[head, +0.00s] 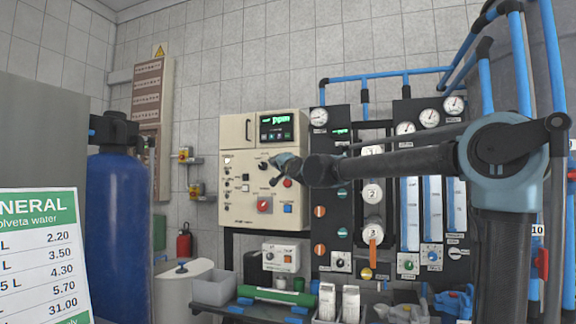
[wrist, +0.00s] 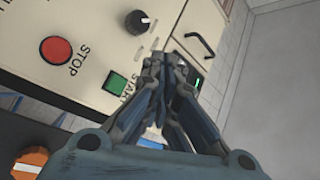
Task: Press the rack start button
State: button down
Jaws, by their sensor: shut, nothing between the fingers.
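The green start button (wrist: 116,83) is a square on the cream control panel (head: 233,140), labelled START in the wrist view. My gripper (wrist: 164,62) is shut and empty, its fingertips just right of the START label in that view. I cannot tell whether the tips touch the panel. In the head view my gripper (head: 276,160) is in front of the panel's upper right part, and I cannot make out the start button there. The round red STOP button (wrist: 56,50) is left of the start button; it also shows in the head view (head: 287,183).
A black knob (wrist: 137,21) is above the start button in the wrist view, and a door handle (wrist: 200,45) is at right. A green display (head: 276,127) sits above my gripper. The dark gauge board (head: 331,215) stands to the right.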

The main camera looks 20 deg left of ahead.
jog(key=w, duration=0.8)
jog(key=shift+w+d, duration=0.35)
jog(key=shift+w+r, duration=0.1)
jog(key=shift+w, duration=0.65)
dwell(2.1)
jog(key=shift+s, duration=0.9)
jog(key=shift+s+a, duration=0.15)
jog(key=shift+s, duration=1.1)
jog(key=shift+s+a, duration=0.1)
jog(key=shift+s, duration=1.15)
